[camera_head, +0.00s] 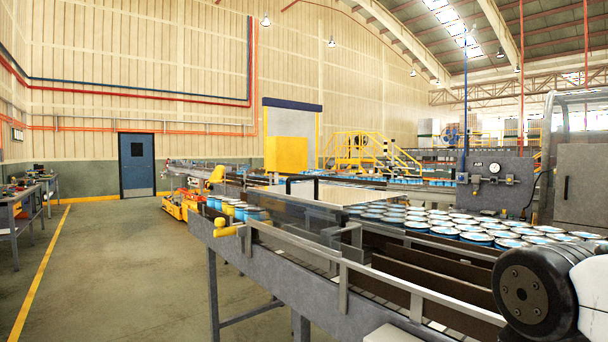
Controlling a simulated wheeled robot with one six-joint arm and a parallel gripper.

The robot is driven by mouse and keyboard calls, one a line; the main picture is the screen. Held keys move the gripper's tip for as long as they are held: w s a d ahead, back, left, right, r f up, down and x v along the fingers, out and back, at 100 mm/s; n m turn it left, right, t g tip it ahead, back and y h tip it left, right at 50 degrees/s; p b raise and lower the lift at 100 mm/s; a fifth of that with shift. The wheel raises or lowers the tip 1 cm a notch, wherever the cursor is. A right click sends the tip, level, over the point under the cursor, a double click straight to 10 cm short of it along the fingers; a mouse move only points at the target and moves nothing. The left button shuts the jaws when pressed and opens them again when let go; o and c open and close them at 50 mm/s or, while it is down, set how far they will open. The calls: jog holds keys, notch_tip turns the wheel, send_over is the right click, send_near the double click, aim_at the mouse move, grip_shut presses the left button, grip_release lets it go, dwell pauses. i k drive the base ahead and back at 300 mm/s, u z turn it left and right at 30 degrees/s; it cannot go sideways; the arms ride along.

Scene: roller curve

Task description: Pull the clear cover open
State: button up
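A see-through, smoky panel (298,219), which looks like the clear cover, stands over the near end of the conveyor (290,262), left of centre. Cans and rails show dimly through it. A black bar shaped like a handle (302,179) rises at its upper edge; I cannot tell whether it is fixed to the panel. The cover's exact outline and how far it is open are hard to make out. My gripper is not in view. A dark, round joint and a white link at the lower right look like part of my arm, well apart from the panel.
Many blue-and-white cans (470,231) stand on the conveyor at the right. A grey control box (494,188) with a gauge rises behind them. Metal side rails (345,262) run along the near side. Open floor (110,270) lies at the left, with a workbench (25,210) beyond.

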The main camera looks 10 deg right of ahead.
aim_at(328, 196)
jog(key=u, duration=0.75)
jog(key=i, duration=1.2)
jog(key=z, duration=0.05)
